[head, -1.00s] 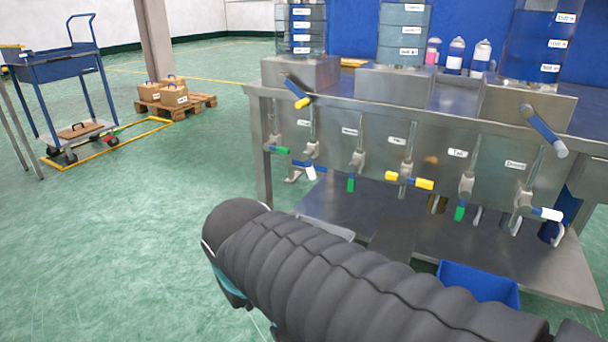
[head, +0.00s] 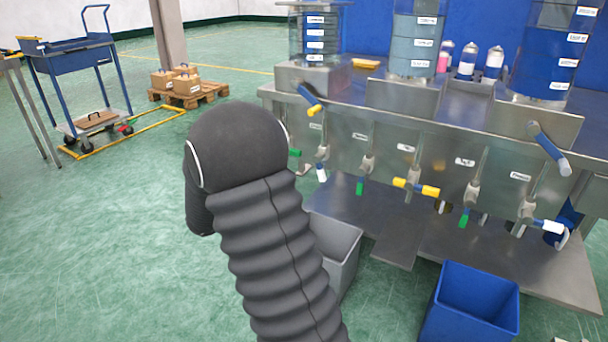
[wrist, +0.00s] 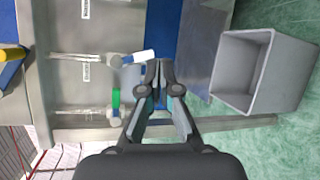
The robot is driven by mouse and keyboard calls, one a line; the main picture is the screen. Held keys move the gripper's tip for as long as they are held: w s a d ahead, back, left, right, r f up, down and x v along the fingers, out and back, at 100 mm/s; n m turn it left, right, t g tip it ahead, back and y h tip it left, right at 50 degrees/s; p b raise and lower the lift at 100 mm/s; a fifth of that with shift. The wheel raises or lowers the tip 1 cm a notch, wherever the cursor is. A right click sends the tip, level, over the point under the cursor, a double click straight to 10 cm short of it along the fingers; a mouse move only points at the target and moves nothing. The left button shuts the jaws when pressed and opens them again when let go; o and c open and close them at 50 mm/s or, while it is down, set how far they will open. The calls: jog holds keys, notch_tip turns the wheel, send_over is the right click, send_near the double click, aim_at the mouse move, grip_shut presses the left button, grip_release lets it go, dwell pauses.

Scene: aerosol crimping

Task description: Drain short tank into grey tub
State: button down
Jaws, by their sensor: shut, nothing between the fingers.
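Three clear tanks stand on the bench: a left one (head: 315,45), a middle one (head: 414,50) and a right one (head: 546,50). I cannot tell from their labels which is the short tank. Valves with green, white and yellow handles line the front panel below. The grey tub (head: 343,252) stands on the floor before the bench, partly hidden by my arm; it shows empty in the wrist view (wrist: 230,75). My gripper (wrist: 160,68) is shut and empty, its tips close beside a white valve handle (wrist: 138,56). A green handle (wrist: 116,98) is to their lower left.
A blue tub (head: 470,305) stands on the floor to the right of the grey tub. A steel lower shelf (head: 400,240) runs under the valves. Spray cans (head: 467,62) stand on the bench. The floor at left is clear up to a blue trolley (head: 75,65).

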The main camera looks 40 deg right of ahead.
aim_at(321, 167)
jog(key=w+d+f+n+t+h+p, duration=0.1)
jog(key=w+f+n+t+h, duration=0.25)
jog(key=w, duration=0.55)
jog(key=s+d+r+p, duration=0.1)
jog(key=s+d+p, duration=0.1)
jog(key=d, duration=0.9)
jog(key=shift+s+d+r, duration=0.15)
jog(key=shift+s, duration=0.05)
